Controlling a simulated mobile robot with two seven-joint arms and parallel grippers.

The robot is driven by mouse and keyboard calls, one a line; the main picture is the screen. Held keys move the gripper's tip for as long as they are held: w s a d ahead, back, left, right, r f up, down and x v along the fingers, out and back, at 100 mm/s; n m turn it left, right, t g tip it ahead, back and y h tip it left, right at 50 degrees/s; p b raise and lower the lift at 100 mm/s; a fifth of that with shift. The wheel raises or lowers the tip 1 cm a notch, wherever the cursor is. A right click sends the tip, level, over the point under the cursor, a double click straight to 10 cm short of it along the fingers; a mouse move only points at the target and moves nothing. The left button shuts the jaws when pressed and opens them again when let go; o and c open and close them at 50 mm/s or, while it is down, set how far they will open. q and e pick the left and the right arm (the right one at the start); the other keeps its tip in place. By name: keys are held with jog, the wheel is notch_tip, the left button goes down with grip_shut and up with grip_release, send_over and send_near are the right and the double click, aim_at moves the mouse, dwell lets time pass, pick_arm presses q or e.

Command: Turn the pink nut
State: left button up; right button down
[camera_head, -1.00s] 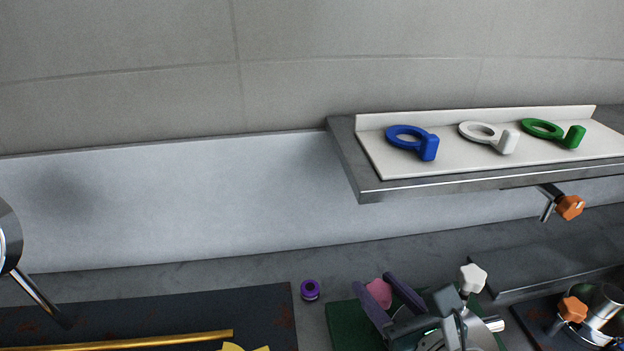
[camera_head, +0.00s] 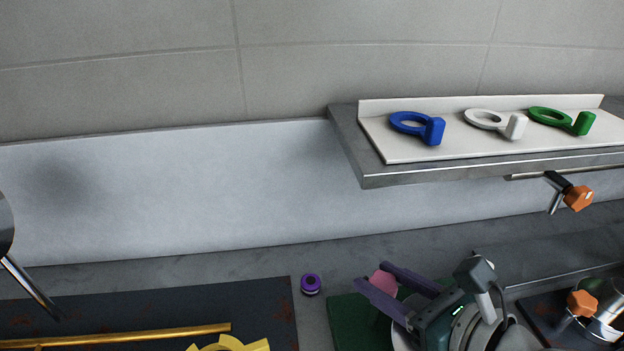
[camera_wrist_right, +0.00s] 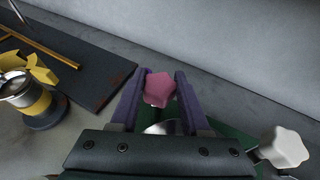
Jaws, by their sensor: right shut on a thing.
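The pink nut (camera_head: 383,281) is a star-shaped knob at the bottom of the head view, above a green mat (camera_head: 345,318). My right gripper (camera_head: 378,277) has its two purple fingers on either side of it and is shut on it. In the right wrist view, the pink nut (camera_wrist_right: 159,88) sits between the fingertips of my right gripper (camera_wrist_right: 160,84). The part under the nut is mostly hidden by the gripper. My left gripper is not in view.
A shelf (camera_head: 400,177) above holds blue (camera_head: 432,131), white (camera_head: 516,126) and green (camera_head: 584,123) ring-handled pieces. A purple ring (camera_head: 310,284) stands left of the mat. A white star knob (camera_wrist_right: 284,146) and an orange-knobbed metal fitting (camera_head: 582,303) are to the right.

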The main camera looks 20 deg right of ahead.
jog(key=shift+c, duration=1.9)
grip_release()
jog(key=shift+w, duration=0.1)
jog(key=p+v, duration=0.1)
jog(key=v, duration=0.9)
